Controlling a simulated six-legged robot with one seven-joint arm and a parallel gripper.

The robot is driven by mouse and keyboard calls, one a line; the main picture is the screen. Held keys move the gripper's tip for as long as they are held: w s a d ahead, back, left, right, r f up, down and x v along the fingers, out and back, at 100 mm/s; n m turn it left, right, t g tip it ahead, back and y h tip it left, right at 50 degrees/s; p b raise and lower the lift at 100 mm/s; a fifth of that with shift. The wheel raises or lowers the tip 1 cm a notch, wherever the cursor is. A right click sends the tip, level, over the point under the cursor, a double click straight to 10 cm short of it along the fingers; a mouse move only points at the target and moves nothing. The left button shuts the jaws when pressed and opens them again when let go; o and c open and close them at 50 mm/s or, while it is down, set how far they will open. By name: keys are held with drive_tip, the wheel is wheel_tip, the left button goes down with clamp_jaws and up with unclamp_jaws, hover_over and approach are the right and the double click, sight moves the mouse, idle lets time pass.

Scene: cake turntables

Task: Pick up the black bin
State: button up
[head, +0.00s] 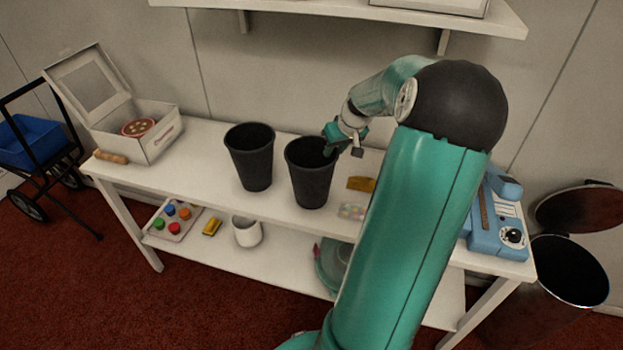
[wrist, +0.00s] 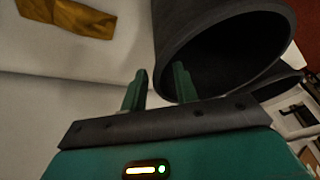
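Two black bins stand upright side by side on the white table. The right bin (head: 311,185) has my gripper (head: 343,150) at the right side of its rim; the left bin (head: 253,165) is apart from the gripper. In the wrist view, the right bin (wrist: 175,45) shows its open mouth close up. My gripper (wrist: 160,80) is open, with one finger over the bin's mouth and the other outside its wall. I cannot tell whether either finger touches the wall.
A box with a raised lid (head: 150,135) stands at the table's left end. A blue device (head: 497,225) is at the right end. A yellow-brown item (head: 361,184) lies right of the bins. A wall shelf (head: 340,12) hangs above. A lower shelf (head: 280,262) holds small items.

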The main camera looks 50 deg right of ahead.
sight(331, 156)
drive_tip(key=x, duration=0.4)
drive_tip(key=shift+a+f, duration=0.1)
clamp_jaws()
drive_tip(key=shift+r, duration=0.75)
drive_tip(key=s+a+r, duration=0.1)
drive_tip(key=r, duration=0.1)
drive_tip(key=s+a+r, duration=0.1)
drive_tip(key=r, duration=0.2)
drive_tip(key=s+a+r, duration=0.1)
drive_tip(key=r, duration=0.1)
drive_tip(key=shift+s+a+r, duration=0.2)
drive_tip(key=shift+a+r, duration=0.15)
drive_tip(key=shift+a, duration=0.05)
drive_tip(key=s+a+r, duration=0.4)
drive_tip(key=s+a, duration=0.1)
drive_tip(key=a, duration=0.2)
drive_tip(key=shift+s, duration=0.4)
drive_tip(key=shift+w+f, duration=0.1)
